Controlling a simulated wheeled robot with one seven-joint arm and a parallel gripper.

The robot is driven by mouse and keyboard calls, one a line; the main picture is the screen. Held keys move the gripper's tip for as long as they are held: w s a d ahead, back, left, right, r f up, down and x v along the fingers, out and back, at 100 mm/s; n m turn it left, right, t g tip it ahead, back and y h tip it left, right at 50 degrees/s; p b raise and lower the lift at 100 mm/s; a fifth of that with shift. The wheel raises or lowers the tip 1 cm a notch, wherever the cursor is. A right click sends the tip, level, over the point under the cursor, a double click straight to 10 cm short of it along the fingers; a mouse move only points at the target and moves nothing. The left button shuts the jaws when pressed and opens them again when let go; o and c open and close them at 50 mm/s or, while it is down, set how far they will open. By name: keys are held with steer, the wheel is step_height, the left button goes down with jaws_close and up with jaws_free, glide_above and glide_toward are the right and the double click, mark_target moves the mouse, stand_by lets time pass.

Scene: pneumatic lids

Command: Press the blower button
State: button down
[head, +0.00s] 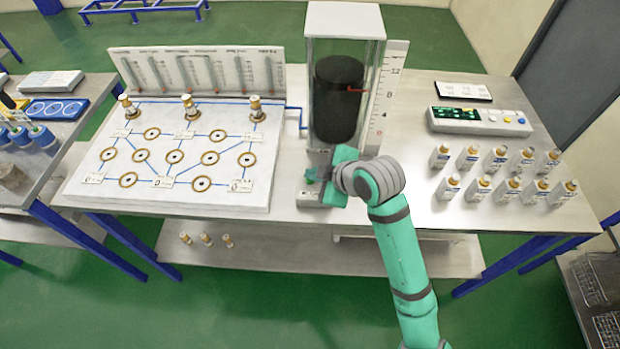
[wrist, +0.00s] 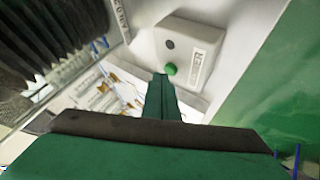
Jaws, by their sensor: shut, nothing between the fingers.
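The green blower button (wrist: 171,69) sits on a pale control box (wrist: 200,45) with a dark round spot and a printed label in the wrist view. My gripper (wrist: 160,78) is shut and empty, its fingertips pointing at the button and appearing right beside it. I cannot tell whether they touch it. In the head view my gripper (head: 313,175) is low in front of the clear column (head: 345,50) holding a black cylinder. It hides the button and most of the box there.
A white board (head: 90,185) with round ports and several brass-topped fittings lies to the left. Several small bottles (head: 480,188) and a control panel (head: 479,121) stand on the table to the right. A graduated scale (head: 388,95) stands beside the column.

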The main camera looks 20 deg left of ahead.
steer(key=shift+f, duration=0.4)
stand_by(0.3)
steer(key=shift+r, duration=0.85)
step_height(320, 180, up, 5)
stand_by(0.8)
